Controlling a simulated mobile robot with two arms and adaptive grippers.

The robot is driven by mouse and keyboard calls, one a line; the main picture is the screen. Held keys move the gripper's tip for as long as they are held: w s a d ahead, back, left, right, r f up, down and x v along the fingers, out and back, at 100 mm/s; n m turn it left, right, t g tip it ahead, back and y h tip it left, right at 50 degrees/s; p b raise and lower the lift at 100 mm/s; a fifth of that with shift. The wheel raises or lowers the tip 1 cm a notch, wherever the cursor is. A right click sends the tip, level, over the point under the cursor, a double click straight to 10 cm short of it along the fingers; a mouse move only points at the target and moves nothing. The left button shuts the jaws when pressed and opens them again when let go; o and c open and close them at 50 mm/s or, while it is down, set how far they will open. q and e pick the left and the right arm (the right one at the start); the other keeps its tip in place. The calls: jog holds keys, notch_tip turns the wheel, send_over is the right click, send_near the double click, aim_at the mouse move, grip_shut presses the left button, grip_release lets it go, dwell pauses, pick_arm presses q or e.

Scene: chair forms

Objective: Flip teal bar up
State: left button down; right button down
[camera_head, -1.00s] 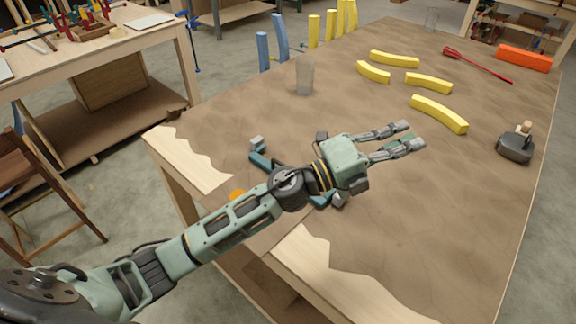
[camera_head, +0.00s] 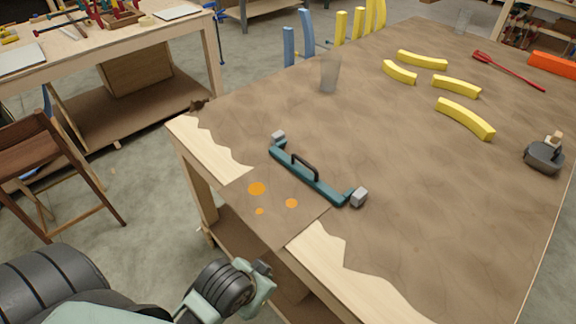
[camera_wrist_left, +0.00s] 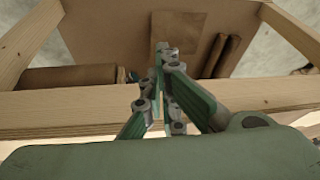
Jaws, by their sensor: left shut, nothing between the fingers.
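The teal bar (camera_head: 322,186) lies on the brown table top near its front left corner, running diagonally in the head view. It has a black handle (camera_head: 305,164) along its middle and a grey block at each end. My left arm is low at the bottom of the head view, short of the table's near edge, and nothing touches the bar. In the left wrist view my left gripper (camera_wrist_left: 162,52) is shut and empty, its fingers together in front of a wooden rail. The bar is not in the left wrist view. My right gripper is not in view.
Orange spots (camera_head: 257,189) mark the brown sheet in front of the bar. A clear cup (camera_head: 330,73) stands behind it. Several yellow curved pieces (camera_head: 465,118) and a dark clamp-like tool (camera_head: 544,156) lie to the right. The wooden table edge (camera_head: 345,270) is between my arm and the bar.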

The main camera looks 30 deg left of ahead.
pick_arm(q)
jog(key=s+f+g+b, duration=0.1)
jog(key=s+f, duration=0.1)
jog(key=f, duration=1.3)
jog(key=s+f+g+b, duration=0.1)
jog(key=s+f+b, duration=0.15)
jog(key=f, duration=1.15)
jog(key=s+a+f+g+b, duration=0.1)
jog(key=s+a+f, duration=0.2)
jog(key=s+f, duration=1.3)
jog(key=shift+s+f, duration=0.15)
jog(key=shift+s, duration=0.7)
